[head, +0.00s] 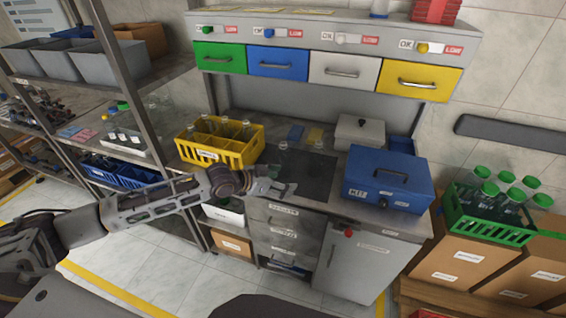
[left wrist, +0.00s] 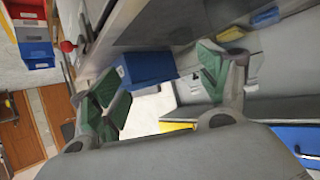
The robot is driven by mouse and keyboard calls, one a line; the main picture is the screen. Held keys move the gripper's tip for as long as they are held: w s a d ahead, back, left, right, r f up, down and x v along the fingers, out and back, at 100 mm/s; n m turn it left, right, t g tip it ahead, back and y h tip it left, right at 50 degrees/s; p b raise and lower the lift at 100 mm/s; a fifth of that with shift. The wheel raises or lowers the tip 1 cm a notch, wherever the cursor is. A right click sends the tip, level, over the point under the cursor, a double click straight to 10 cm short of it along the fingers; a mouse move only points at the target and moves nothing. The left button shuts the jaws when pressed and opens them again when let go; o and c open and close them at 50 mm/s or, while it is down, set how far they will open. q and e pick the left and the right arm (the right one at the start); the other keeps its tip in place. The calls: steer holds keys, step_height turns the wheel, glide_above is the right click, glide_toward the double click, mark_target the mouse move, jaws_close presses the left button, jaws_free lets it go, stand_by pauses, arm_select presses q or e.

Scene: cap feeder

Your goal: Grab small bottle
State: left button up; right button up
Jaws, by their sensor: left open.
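Small clear bottles stand on the counter's dark mat; one bottle (head: 283,156) is left of a second bottle (head: 319,149). Several similar bottles stand in a yellow crate (head: 222,154) at the counter's left. My left gripper (head: 272,188) is at the counter's front edge, in front of and below the bottle on the left, and apart from it. In the left wrist view my left gripper (left wrist: 162,65) has its green-padded fingers spread with nothing held between them. No bottle is clear in that view. My right gripper is not in view.
A blue case (head: 389,180) and a grey lidded box (head: 360,134) stand right on the counter. Coloured drawers, including a yellow one (head: 420,80), hang above. A green crate (head: 490,226) with green-capped bottles sits on cartons at right. A shelf post (head: 123,65) rises at left.

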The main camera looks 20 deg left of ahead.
arm_select(q)
steer(key=n+t, duration=0.1)
steer(key=t, duration=0.1)
glide_toward(281, 147)
steer(key=s, duration=0.2)
steer(key=shift+a+r+n, duration=0.3)
steer(key=shift+a+r, duration=0.2)
steer(key=shift+r, duration=0.1)
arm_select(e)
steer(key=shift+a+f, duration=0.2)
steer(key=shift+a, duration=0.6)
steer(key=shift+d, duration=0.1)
arm_select(q)
steer(key=x, duration=0.7)
steer(key=shift+w+d+f, duration=0.2)
steer(key=shift+w, duration=0.05)
steer(key=shift+w+d+f, duration=0.15)
steer(key=shift+w+d, duration=0.05)
steer(key=shift+w, duration=0.15)
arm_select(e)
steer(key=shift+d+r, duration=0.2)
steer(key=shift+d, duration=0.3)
